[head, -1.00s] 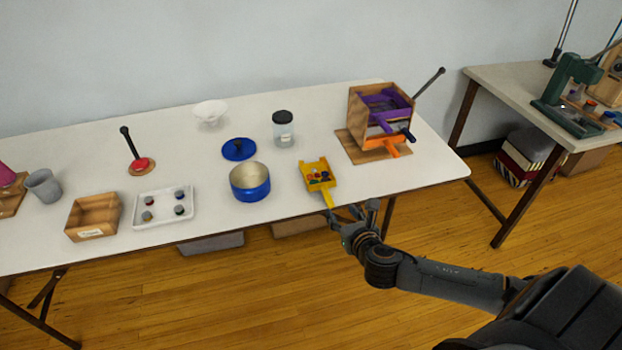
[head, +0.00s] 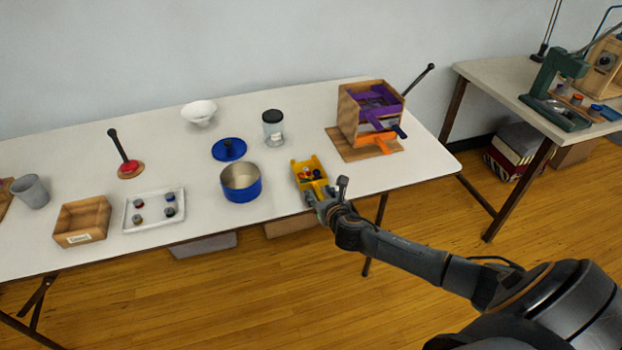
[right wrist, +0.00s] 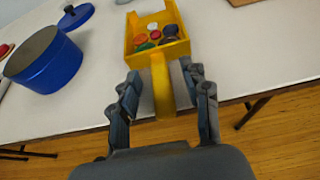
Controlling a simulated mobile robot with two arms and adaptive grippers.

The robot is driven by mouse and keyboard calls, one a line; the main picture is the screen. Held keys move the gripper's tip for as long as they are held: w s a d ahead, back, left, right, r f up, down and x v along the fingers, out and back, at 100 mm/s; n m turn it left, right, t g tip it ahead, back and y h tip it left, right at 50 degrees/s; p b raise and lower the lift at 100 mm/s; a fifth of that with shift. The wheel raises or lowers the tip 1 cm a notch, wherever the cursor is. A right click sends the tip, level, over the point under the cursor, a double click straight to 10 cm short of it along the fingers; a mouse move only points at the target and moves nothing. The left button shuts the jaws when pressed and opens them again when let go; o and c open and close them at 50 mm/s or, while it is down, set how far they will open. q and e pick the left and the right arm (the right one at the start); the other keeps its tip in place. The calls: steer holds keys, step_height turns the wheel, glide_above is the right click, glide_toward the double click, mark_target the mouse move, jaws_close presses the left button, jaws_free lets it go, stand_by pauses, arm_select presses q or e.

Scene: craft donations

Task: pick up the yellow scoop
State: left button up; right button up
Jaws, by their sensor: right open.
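The yellow scoop (head: 303,166) lies near the front edge of the table, holding several small coloured pieces. Its handle points toward me past the edge. In the right wrist view the scoop (right wrist: 134,46) is at the top centre, its handle running down between my fingers. My right gripper (head: 327,196) is open at the handle, and in the right wrist view my gripper (right wrist: 160,88) has one finger on each side of the handle, with gaps visible. In the head view my gripper hides most of the handle. My left gripper is not in view.
A blue pot (head: 241,184) stands left of the scoop, with its blue lid (head: 229,150) behind it. A jar (head: 273,128) stands behind the scoop. A wooden box with purple and orange parts (head: 348,114) is behind right. A white tray (head: 128,214) lies farther left.

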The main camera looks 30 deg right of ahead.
steer(key=shift+c, duration=0.2)
jaws_close()
steer(key=shift+r, duration=0.1)
